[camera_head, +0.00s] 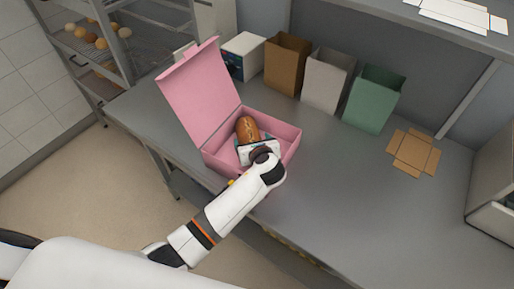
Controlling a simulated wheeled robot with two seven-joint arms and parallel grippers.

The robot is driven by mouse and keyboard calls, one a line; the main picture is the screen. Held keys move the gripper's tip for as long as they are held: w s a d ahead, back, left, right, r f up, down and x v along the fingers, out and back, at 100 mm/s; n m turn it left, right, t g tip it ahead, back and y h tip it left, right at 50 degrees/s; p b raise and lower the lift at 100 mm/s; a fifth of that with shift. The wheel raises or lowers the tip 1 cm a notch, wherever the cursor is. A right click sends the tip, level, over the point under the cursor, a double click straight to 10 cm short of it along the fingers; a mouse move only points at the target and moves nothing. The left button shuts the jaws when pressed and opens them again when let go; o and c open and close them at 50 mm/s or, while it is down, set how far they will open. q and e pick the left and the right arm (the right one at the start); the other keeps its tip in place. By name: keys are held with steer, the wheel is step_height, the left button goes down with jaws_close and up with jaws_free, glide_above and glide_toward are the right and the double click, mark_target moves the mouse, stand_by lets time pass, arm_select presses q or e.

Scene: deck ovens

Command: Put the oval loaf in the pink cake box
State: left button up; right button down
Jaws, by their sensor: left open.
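The oval loaf (247,129) is brown with pale scoring and lies inside the pink cake box, toward its left side. The pink cake box (287,134) stands on the grey counter with its lid up and leaning back to the left. My left gripper (256,144) is over the box, at the near end of the loaf, and it is open. The fingertips are largely hidden by the wrist, so I cannot tell whether they touch the loaf. My right gripper is out of view.
On the counter (350,190) behind the box stand a brown bag (287,65), a white bag (326,80) and a green bag (373,98). A flat cardboard piece (413,153) lies to the right. A rack (95,45) with rolls stands at the left. The counter's middle right is clear.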

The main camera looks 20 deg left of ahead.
arm_select(q)
steer(key=v, duration=1)
steer(key=shift+s+d, duration=0.1)
